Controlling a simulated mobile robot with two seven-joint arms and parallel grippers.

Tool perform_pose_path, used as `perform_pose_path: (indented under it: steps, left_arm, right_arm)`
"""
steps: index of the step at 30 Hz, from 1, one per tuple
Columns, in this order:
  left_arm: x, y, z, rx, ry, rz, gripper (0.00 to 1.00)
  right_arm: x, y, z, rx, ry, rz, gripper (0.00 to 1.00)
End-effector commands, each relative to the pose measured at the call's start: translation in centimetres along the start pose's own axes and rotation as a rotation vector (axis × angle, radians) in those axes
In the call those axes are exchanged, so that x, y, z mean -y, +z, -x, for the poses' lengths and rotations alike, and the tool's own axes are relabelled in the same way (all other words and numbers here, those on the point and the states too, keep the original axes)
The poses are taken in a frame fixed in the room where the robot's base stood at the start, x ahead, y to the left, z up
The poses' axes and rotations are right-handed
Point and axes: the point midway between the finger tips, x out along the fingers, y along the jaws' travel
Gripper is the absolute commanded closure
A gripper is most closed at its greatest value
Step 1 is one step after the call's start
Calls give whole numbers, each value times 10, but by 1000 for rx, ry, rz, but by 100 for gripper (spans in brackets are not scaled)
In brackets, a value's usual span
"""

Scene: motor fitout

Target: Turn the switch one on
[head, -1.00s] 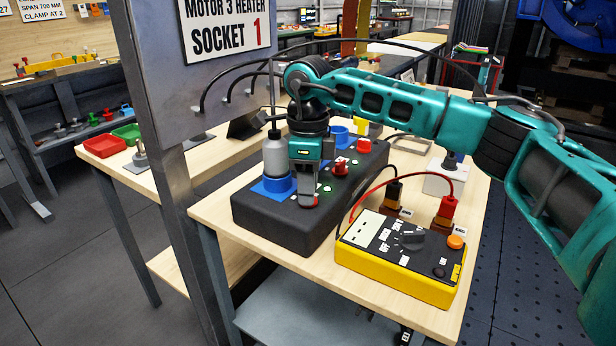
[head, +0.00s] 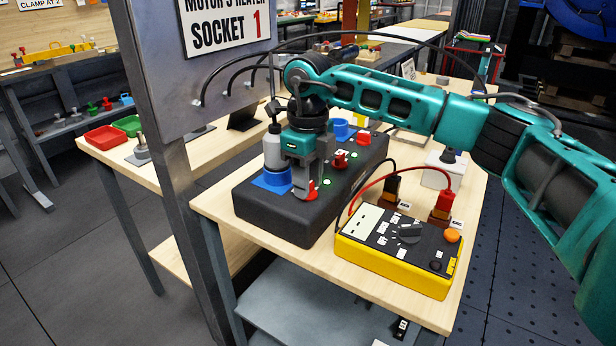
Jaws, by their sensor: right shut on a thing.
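The black switch box (head: 262,220) stands on the wooden table, with blue sockets and red switches on top. My right gripper (head: 304,190) points down at the near end of the box. It is shut on the nearest red switch (head: 313,191), beside the near blue socket (head: 277,181). The fingers hide part of this switch. A lit green lamp (head: 327,182) is just right of it. A second red switch (head: 341,159) and a third (head: 363,138) stand further back, untouched. I cannot tell which number each switch bears. My left gripper is not in view.
A yellow meter (head: 390,265) with red and black leads sits to the right on the table (head: 325,265). A grey plug (head: 272,150) stands in the near blue socket. A metal post (head: 185,210) and a sign panel (head: 225,80) rise at the left.

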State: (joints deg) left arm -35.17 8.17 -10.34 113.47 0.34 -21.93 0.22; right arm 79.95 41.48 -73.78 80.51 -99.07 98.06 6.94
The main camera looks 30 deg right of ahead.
Motion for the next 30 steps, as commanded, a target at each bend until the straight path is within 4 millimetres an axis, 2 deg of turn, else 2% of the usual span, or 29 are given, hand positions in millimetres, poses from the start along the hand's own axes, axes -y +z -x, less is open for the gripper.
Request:
perform_pose_path:
  steps: [6, 7, 14, 23, 26, 30]
  left_arm:
    - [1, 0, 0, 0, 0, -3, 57]
    - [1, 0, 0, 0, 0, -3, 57]
    - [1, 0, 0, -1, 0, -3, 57]
    - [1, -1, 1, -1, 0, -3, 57]
    - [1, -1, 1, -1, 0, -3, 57]
    - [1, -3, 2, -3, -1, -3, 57]
  right_arm:
    - [0, 0, 0, -1, 0, 1, 94]
    - [0, 0, 0, -1, 0, 1, 62]
    - [0, 0, 0, 0, 0, 1, 40]
    - [0, 0, 2, 1, 0, 2, 38]
    - [0, 1, 12, 3, -1, 1, 38]
    - [0, 1, 39, 5, -1, 1, 38]
